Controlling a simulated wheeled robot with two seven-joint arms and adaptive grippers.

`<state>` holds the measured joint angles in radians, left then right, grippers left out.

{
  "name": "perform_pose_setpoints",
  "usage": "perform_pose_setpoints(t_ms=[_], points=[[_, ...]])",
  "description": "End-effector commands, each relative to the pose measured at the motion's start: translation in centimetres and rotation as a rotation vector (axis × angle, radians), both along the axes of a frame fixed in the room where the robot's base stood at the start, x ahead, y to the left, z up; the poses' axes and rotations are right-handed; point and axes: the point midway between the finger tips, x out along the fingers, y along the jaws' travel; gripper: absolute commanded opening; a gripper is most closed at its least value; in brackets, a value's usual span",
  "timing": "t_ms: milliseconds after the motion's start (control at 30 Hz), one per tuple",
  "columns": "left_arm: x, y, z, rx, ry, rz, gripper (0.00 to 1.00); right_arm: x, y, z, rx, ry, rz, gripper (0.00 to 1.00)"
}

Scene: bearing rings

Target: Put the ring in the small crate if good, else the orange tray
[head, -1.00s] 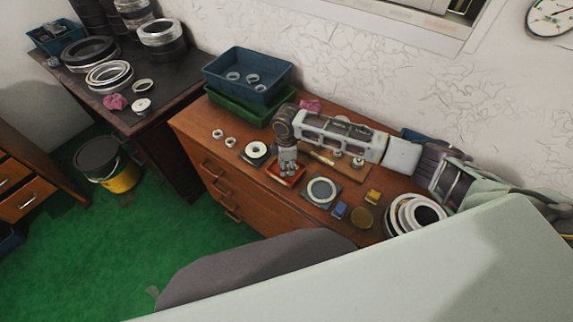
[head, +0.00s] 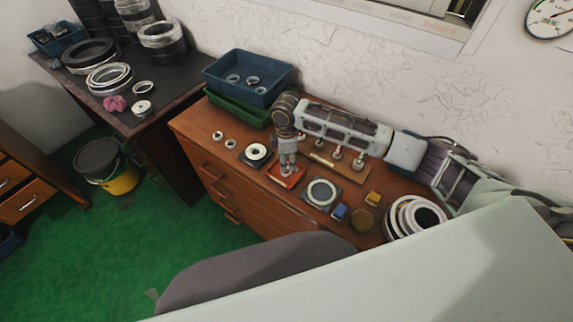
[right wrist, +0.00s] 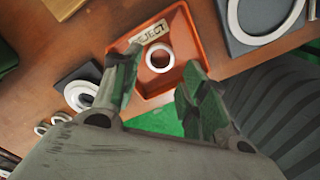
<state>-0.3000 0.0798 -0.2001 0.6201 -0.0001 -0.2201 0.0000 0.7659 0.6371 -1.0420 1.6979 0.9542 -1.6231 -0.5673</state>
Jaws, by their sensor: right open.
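A pale metal ring (right wrist: 160,59) lies flat inside the orange tray (right wrist: 194,43), beside its REJECT label (right wrist: 146,37) in the right wrist view. The orange tray (head: 275,177) also shows in the head view, partly behind my right gripper. My right gripper (head: 287,172) points down over the tray. In the right wrist view my right gripper (right wrist: 160,75) has its fingers apart with nothing between them, above the ring. A blue crate (head: 262,96) with rings inside stands over a green crate (head: 225,110) at the back. My left gripper is not in view.
Two small rings (head: 230,142) lie on the wooden cabinet at left. A dark square with a white ring (head: 256,152) is left of the tray, a grey plate (head: 322,193) right of it. A wooden board with metal pegs (head: 337,165) stands behind; large rings (head: 415,218) lie far right.

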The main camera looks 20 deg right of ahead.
Motion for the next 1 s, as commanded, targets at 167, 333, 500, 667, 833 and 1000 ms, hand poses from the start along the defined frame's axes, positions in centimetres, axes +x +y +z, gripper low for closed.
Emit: perform_pose_setpoints(t_ms=[167,333,500,667,833,1000], points=[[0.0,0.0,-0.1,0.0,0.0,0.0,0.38,0.1,0.0,2.8,0.0,-0.002,0.0,0.43],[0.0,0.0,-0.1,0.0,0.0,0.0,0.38,0.0,0.0,5.1,0.0,-0.001,0.001,0.43],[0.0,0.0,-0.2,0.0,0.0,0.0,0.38,0.0,0.0,6.8,0.001,-0.001,0.0,0.43],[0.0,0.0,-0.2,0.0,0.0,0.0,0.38,0.0,0.0,7.5,-0.001,0.001,0.0,0.43],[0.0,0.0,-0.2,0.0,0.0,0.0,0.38,0.0,0.0,7.6,-0.001,0.001,0.0,0.43],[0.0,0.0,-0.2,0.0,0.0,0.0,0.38,0.0,0.0,7.6,-0.001,0.001,0.0,0.43]])
